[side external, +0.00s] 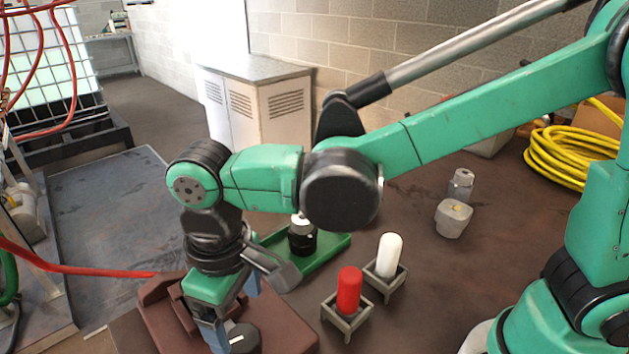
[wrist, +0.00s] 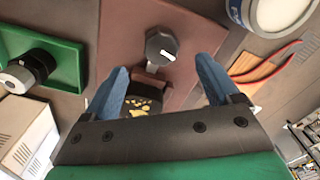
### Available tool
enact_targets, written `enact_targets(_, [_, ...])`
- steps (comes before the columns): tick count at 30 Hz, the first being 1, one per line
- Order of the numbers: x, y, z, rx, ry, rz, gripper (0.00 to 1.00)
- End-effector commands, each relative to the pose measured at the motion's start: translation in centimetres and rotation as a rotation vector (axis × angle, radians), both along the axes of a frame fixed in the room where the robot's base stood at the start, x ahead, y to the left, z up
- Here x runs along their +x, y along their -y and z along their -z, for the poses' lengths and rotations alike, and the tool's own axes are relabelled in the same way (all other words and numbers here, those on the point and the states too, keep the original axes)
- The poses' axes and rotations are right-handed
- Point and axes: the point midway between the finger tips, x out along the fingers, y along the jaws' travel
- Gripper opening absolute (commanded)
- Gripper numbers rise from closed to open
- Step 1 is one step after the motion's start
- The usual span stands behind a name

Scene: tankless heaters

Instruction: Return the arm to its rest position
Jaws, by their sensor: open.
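My gripper (side external: 233,312) points down over a reddish-brown fixture (side external: 285,330) at the lower left of the side view. In the wrist view its two blue fingers (wrist: 160,82) stand wide apart with nothing clamped between them. A black knob-like part with a white mark (wrist: 160,45) lies just beyond the fingertips, on the brown plate (wrist: 115,50). That black part also shows beside the near finger in the side view (side external: 243,338). A dark piece with yellow specks (wrist: 145,101) shows between the fingers. I cannot tell whether a finger touches anything.
A green tray (side external: 335,246) holds a black cylinder with a white top (side external: 302,238). Red (side external: 349,284) and white (side external: 389,252) cylinders stand in small holders. Metal parts (side external: 453,218) and a yellow hose coil (side external: 560,155) lie right. A red hose (side external: 90,270) runs in from the left.

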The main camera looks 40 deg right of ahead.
Motion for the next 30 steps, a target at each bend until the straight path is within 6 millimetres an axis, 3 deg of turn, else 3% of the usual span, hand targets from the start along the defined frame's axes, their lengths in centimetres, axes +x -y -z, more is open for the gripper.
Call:
enact_targets(5, [1.1,3.5,-1.4,0.05,0.07,0.083,0.82])
enact_targets(12, [1.8,13.0,-3.6,0.147,0.308,0.3,0.82])
enact_targets(18, [0.8,18.8,-3.8,0.166,0.5,0.443,0.82])
enact_targets(23, [0.3,21.0,-3.6,0.161,0.584,0.498,0.82])
enact_targets(30, [0.2,21.4,-3.6,0.159,0.603,0.508,0.82])
